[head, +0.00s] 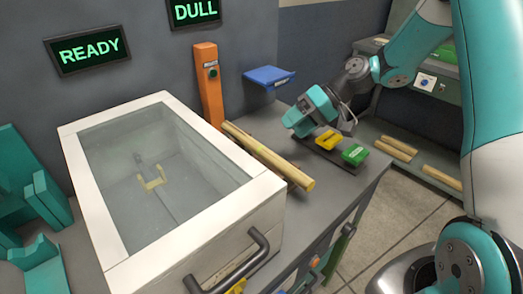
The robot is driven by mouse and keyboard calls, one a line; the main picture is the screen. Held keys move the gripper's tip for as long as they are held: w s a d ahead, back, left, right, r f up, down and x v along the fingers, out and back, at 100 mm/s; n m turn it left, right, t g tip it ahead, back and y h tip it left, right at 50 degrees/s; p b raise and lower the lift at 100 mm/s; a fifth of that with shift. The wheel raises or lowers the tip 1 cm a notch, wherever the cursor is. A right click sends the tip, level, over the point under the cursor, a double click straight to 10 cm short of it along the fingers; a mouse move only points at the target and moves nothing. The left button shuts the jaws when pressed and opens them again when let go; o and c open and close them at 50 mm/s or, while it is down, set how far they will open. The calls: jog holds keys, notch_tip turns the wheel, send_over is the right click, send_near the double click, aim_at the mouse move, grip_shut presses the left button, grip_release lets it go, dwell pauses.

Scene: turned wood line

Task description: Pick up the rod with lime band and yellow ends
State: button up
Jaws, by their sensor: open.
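A pale yellow wooden rod (268,155) lies on the grey bench along the right side of the white glass-lidded box. Its near end is a plain yellowish face; I cannot make out a lime band on it. More pale rods (395,148) lie low at the right, beyond the bench, and their band colours are too small to tell. My gripper (316,112) is open above the far right part of the bench, right of the rod and apart from it. Its fingertips are hardly visible.
The white box (235,203) with a black handle fills the bench's left. A yellow block (327,140) and a green block (355,154) sit on a dark strip beneath my gripper. An orange post (208,85) and blue shelf (269,76) stand behind. Signs read READY and DULL.

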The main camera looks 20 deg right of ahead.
aim_at(268, 150)
jog(key=x, duration=0.3)
jog(key=p+x, duration=0.1)
jog(key=x, duration=0.5)
jog(key=shift+s+a+f+p, duration=0.2)
jog(key=shift+s+a+p, duration=0.05)
jog(key=shift+p, duration=0.15)
jog(key=shift+c, duration=0.4)
jog(key=c, duration=1)
